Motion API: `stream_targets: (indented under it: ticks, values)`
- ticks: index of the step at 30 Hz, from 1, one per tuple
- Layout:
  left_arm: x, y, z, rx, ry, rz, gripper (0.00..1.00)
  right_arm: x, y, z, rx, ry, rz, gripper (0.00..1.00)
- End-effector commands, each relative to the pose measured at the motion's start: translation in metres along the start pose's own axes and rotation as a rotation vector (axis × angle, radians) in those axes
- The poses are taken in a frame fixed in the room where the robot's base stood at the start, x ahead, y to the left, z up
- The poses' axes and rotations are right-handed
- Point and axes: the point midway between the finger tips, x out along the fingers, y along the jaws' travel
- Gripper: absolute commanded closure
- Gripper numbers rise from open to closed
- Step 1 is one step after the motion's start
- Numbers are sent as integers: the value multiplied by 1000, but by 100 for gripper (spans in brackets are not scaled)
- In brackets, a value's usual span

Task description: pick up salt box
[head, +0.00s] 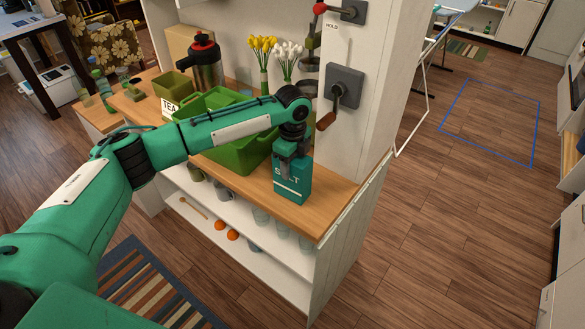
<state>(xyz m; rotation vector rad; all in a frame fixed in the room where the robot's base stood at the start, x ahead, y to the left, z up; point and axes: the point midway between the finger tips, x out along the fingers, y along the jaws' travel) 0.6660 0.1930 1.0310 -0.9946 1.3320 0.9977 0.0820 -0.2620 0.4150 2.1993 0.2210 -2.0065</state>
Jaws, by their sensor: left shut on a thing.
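The salt box (292,184) is teal with "SALT" lettering. It is upright at the right end of the wooden counter top (318,213), near the front edge. My left gripper (291,161) comes down from above and is shut on the top of the salt box. The gripper and wrist hide part of the box's top. I cannot tell whether the box's base touches the counter. My right gripper is not in the head view.
A green bin (243,160) stands left of the box, partly behind my arm.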

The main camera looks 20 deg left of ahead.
Motion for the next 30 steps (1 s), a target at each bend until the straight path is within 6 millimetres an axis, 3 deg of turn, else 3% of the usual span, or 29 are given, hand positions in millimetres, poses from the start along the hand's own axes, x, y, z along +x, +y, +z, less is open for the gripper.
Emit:
stream_targets:
  ticks: [8, 24, 30]
  values:
    - [-47, -1, 0, 1, 1, -8, 84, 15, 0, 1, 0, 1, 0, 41]
    - [-199, 0, 0, 0, -2, -7, 84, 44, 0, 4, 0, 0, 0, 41]
    - [-234, 0, 1, 0, -2, -5, 84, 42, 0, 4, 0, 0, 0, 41]
